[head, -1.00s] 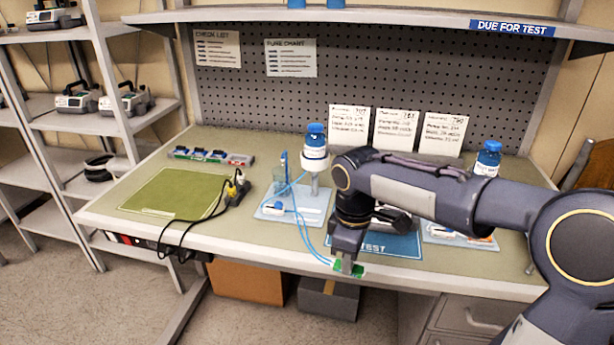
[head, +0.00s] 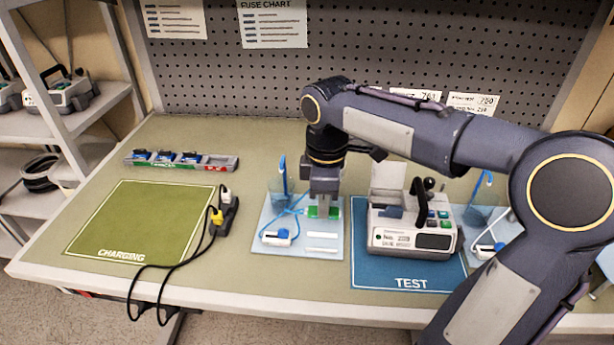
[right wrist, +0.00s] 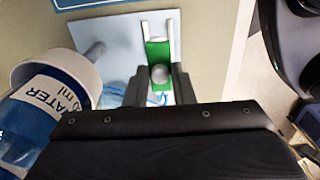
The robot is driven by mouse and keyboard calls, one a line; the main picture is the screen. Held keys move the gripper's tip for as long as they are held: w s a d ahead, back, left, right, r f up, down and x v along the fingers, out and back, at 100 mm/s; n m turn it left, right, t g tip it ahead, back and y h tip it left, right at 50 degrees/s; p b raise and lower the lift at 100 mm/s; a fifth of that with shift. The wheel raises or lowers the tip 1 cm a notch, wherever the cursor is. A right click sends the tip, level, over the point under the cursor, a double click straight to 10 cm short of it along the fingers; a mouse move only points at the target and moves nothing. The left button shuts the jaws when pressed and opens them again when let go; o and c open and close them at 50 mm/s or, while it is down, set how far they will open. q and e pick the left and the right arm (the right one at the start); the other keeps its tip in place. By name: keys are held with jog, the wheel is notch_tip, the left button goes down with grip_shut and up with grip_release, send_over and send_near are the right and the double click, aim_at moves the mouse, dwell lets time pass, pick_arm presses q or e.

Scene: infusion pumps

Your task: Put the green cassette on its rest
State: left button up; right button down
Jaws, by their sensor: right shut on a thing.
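The green cassette (head: 313,212) is between the fingertips of my right gripper (head: 323,205), over the light blue tray (head: 272,245). In the right wrist view the cassette (right wrist: 157,50) shows between the fingers, with green at both sides of the grip. The white bars of the rest (head: 321,236) are on the tray just in front of the cassette. In the right wrist view the bars (right wrist: 170,24) run beside its far end. I cannot tell whether the cassette touches the rest. My left gripper is not in view.
A pump (head: 412,235) stands on the blue TEST mat (head: 365,275), right of the tray. A water bottle (right wrist: 42,112) is close beside my right gripper. Blue tubing (head: 283,213) lies on the tray. The green CHARGING mat (head: 140,220) is clear.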

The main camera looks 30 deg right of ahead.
jog(key=shift+w, duration=0.1)
jog(key=shift+f, duration=0.2)
jog(key=shift+f+b, duration=0.5)
jog(key=shift+b, duration=0.25)
notch_tip(320, 180, down, 3)
jog(key=b, duration=0.3)
jog(key=shift+f, duration=0.1)
jog(key=shift+f+b, duration=0.7)
jog(key=shift+f, duration=0.6)
jog(key=shift+p, duration=0.5)
jog(key=shift+f+b, duration=0.3)
jog(key=shift+f, duration=0.5)
jog(key=shift+f, duration=0.2)
dwell(0.5)
